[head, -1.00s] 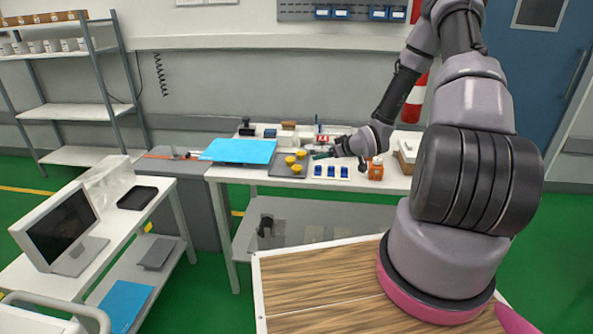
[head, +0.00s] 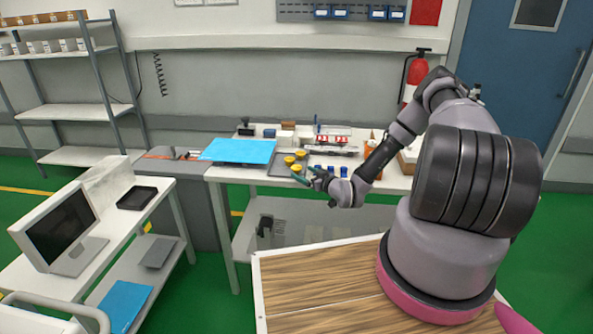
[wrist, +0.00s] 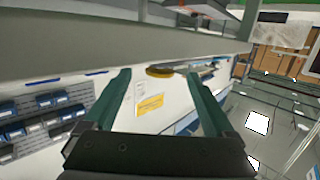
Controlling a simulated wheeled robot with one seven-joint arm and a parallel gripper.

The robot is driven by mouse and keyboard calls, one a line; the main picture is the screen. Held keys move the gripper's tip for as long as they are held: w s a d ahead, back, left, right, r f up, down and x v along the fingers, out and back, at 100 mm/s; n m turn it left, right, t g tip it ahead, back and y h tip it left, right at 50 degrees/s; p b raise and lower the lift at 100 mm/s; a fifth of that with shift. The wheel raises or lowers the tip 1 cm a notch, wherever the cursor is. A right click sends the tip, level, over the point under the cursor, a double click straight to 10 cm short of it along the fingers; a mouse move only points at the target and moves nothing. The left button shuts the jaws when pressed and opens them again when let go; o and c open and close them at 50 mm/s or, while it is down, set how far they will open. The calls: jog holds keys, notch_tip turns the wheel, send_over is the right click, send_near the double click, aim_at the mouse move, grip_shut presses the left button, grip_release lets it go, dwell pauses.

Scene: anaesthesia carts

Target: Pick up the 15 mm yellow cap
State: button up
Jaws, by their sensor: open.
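Several yellow caps sit on a dark grey tray (head: 278,170) on the white bench: one at the left (head: 289,160), one behind it to the right (head: 301,154), and one nearer the front (head: 297,168). I cannot tell their sizes, so which is the 15 mm one is unclear. My gripper (head: 302,174) is at the front right of these caps, its teal fingers spread and pointing left. In the wrist view my gripper (wrist: 163,84) is open and empty, with a yellow round thing (wrist: 160,71) beyond and between the fingertips.
A blue sheet (head: 238,151) lies left of the tray. Blue blocks (head: 330,169) stand right of the caps, partly hidden by my arm. Boxes and a rack (head: 334,134) line the bench's back. An orange bottle (head: 371,141) is behind my arm.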

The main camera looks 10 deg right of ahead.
aim_at(300, 169)
jog(key=x, duration=0.5)
jog(key=shift+w+r, duration=0.15)
jog(key=shift+r, duration=0.2)
jog(key=shift+c, duration=0.3)
jog(key=c, duration=1.3)
